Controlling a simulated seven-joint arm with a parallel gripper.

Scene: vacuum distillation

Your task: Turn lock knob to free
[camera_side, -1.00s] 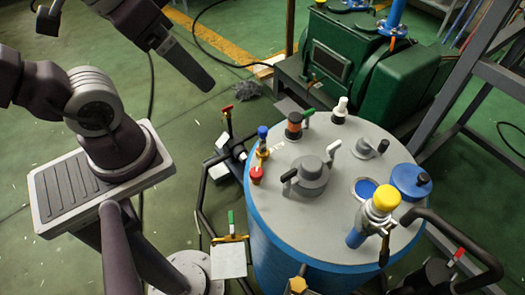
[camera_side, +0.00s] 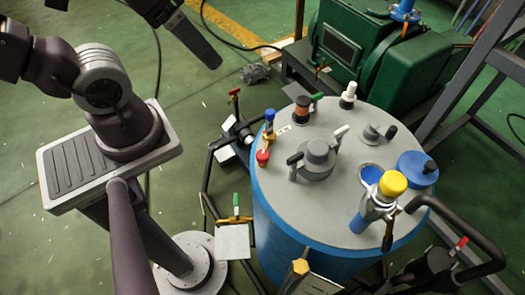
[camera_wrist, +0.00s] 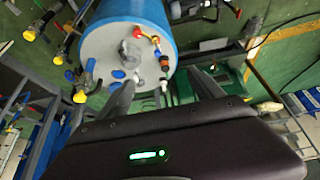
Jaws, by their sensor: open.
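A round vessel with a grey lid (camera_side: 345,205) and blue side stands right of my arm in the side view. A grey knob (camera_side: 317,155) with a black and a light handle sits near the lid's middle. A smaller grey knob (camera_side: 371,134) with a dark handle is further right. I cannot tell which is the lock knob. In the wrist view the lid (camera_wrist: 103,42) is beyond my gripper (camera_wrist: 163,90), whose two fingers are apart with nothing between them. In the side view my gripper is partly cut off at the top, left of the vessel and not touching it.
The lid also carries a yellow-capped fitting (camera_side: 392,184), a blue cap (camera_side: 417,168), and small red, blue and white fittings. Black pipes (camera_side: 470,250) curve at the right. A green machine (camera_side: 375,55) and a grey metal frame (camera_side: 478,80) stand behind. Open green floor lies at the left.

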